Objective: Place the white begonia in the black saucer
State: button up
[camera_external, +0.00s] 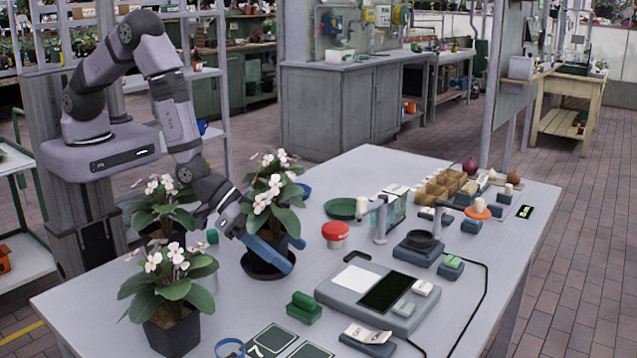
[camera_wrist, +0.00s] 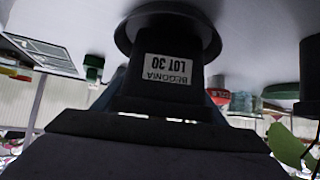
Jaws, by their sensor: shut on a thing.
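A white begonia (camera_external: 268,192) in a dark pot stands upright at the black saucer (camera_external: 262,274) in the external view. My gripper (camera_external: 283,250) is shut on its pot, with blue fingers on both sides low down. The wrist view looks upside down and shows the dark pot (camera_wrist: 165,95) with a label reading BEGONIA LOT 30. The wide dark saucer (camera_wrist: 124,36) shows at the pot's base there. The pot is in or just over the saucer; I cannot tell if it touches. Two similar pale-flowered plants stand to the left, one in front (camera_external: 172,290) and one behind (camera_external: 160,212).
A red button (camera_external: 336,231) and a green dish (camera_external: 345,208) are right of the saucer. A green block (camera_external: 304,307) and a grey panel device (camera_external: 378,300) lie in front. A scale (camera_external: 418,248) and small boxes fill the right side.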

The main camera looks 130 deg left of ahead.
jog(key=shift+f, duration=0.3)
jog(key=shift+f, duration=0.15)
jog(key=o, duration=1.4)
jog(key=shift+c, duration=0.2)
jog(key=shift+r, duration=0.2)
jog(key=shift+b+v, duration=1.25)
jog(key=shift+v, duration=4.75)
jog(key=shift+s+f, duration=0.1)
